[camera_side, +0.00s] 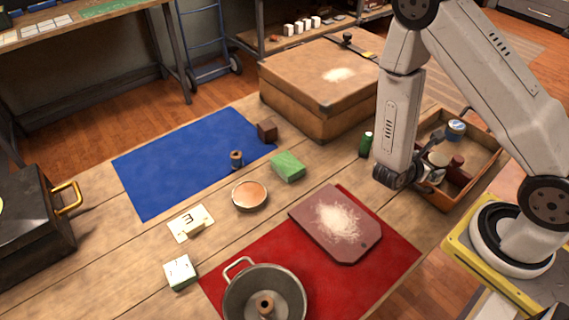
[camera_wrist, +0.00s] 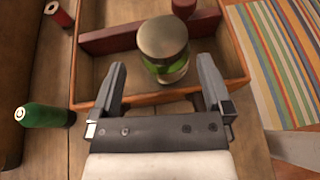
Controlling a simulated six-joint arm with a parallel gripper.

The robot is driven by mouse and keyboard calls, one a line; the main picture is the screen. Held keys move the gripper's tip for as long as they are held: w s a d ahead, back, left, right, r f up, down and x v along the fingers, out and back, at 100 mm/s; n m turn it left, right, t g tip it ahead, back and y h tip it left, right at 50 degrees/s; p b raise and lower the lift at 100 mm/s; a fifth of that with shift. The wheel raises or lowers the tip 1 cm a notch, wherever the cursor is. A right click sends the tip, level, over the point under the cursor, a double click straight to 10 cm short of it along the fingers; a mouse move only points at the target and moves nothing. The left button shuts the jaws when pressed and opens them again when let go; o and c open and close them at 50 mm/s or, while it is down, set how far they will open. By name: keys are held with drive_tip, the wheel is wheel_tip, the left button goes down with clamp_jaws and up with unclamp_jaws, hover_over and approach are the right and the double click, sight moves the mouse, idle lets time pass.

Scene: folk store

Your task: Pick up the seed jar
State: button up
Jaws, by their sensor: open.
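A jar with a dull metal lid and green contents, which I take to be the seed jar (camera_wrist: 163,48), stands upright in a shallow wooden tray (camera_wrist: 88,84) in the wrist view. My gripper (camera_wrist: 162,74) is open and empty, its two fingers reaching toward the tray. The jar is ahead of the fingertips and lies between them across the picture. I see no contact. In the side view my gripper (camera_side: 430,174) is low over the tray's near left part, beside a pale-lidded jar (camera_side: 438,159) that it partly hides.
A dark red divider (camera_wrist: 112,38) crosses the tray. A dark red object (camera_wrist: 183,7) and a blue-banded tin (camera_side: 456,127) are also in it. A green bottle (camera_wrist: 45,116) stands outside, left of my gripper. A large brown case (camera_side: 330,82) is behind.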

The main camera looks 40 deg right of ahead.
sight(434, 162)
drive_tip(key=shift+s+d+f, duration=0.1)
drive_tip(key=shift+d+f, duration=0.1)
drive_tip(key=shift+d, duration=0.25)
drive_tip(key=shift+x, duration=2.6)
drive_tip(key=shift+s, duration=0.1)
drive_tip(key=c, duration=1.3)
drive_tip(key=shift+r, duration=4.95)
